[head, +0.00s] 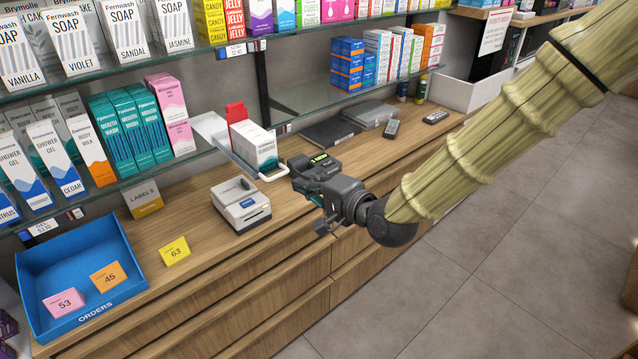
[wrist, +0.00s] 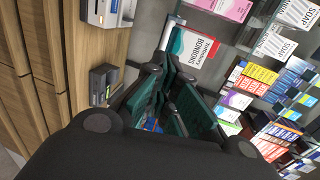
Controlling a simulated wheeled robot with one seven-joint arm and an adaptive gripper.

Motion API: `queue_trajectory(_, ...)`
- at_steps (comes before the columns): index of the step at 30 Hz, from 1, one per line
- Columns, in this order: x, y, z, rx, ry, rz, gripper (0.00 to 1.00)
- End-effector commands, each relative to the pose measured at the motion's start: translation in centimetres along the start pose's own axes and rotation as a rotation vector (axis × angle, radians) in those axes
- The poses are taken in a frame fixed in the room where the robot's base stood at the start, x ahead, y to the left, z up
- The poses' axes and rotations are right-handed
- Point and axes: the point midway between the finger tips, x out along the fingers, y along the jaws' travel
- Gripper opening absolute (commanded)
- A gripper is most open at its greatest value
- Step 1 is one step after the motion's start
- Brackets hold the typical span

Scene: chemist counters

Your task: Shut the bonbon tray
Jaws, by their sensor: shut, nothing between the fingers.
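The bonbon tray (head: 210,127) is a white pull-out tray at the lower glass shelf in the head view. It sticks out over the counter, with a pale handle (head: 273,175) at its front. White and green boxes (head: 254,148) stand in it before a red upright piece (head: 235,113). In the wrist view, a box lettered BONBONS (wrist: 199,48) shows beyond my fingers. My gripper (head: 312,198) is shut and empty, to the right of and nearer than the handle, apparently apart from it. Its green-padded fingers (wrist: 172,85) partly block the wrist view.
A white printer (head: 241,204) stands on the counter left of my gripper, and a black device with a green display (head: 316,163) stands just behind it. A blue orders tray (head: 80,275) is at the left. Shelves of boxes line the wall.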

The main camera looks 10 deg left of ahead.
Motion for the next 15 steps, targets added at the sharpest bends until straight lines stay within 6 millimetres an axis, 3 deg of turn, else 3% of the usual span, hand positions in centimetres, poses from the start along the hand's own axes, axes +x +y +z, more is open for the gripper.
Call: queue_trajectory(15,5.0,-0.1,0.0,0.000,0.000,0.001,0.00)
